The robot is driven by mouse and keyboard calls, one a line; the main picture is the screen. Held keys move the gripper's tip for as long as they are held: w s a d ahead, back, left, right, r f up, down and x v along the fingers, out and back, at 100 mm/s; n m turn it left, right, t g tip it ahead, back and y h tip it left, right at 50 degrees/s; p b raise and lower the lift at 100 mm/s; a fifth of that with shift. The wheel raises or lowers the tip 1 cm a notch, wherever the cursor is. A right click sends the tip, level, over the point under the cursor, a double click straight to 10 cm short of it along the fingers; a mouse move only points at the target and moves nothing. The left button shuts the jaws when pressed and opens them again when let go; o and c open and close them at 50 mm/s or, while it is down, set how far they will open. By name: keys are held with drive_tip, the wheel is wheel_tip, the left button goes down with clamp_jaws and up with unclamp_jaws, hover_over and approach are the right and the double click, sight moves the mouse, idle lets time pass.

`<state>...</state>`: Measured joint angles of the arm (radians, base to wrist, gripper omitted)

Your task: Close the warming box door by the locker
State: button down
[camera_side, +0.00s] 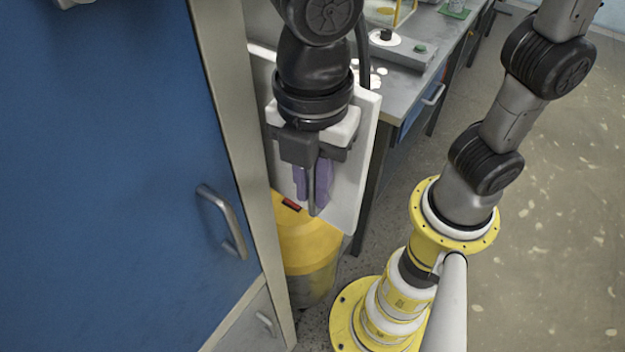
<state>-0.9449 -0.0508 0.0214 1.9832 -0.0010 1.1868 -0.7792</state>
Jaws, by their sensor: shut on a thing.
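The warming box door (358,190) is a white panel with rounded corners, seen at a steep angle just right of the blue locker (110,170). My gripper (312,188) points down in front of the door's face, shut on a grey upright bar that looks like the door handle (312,208). Purple finger parts show beside this bar. My wrist and gripper cover much of the door's upper half. The box body behind it is mostly hidden, so I cannot tell how far the door stands open.
The locker's metal handle (224,222) sticks out left of my gripper. A yellow bin (306,250) stands below the door. A grey workbench (420,85) with small items stands behind. Open floor (560,220) lies to the right.

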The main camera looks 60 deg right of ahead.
drive_tip(key=shift+w+d+r, duration=0.1)
idle(0.5)
drive_tip(key=d+n, duration=0.1)
drive_tip(key=d, duration=1.2)
drive_tip(key=w+d+n, duration=0.9)
drive_tip(key=w+d, duration=0.9)
drive_tip(key=d, duration=0.2)
drive_tip(key=shift+w+d+n, duration=0.3)
drive_tip(key=shift+d+n, duration=0.1)
drive_tip(key=c, duration=0.9)
unclamp_jaws()
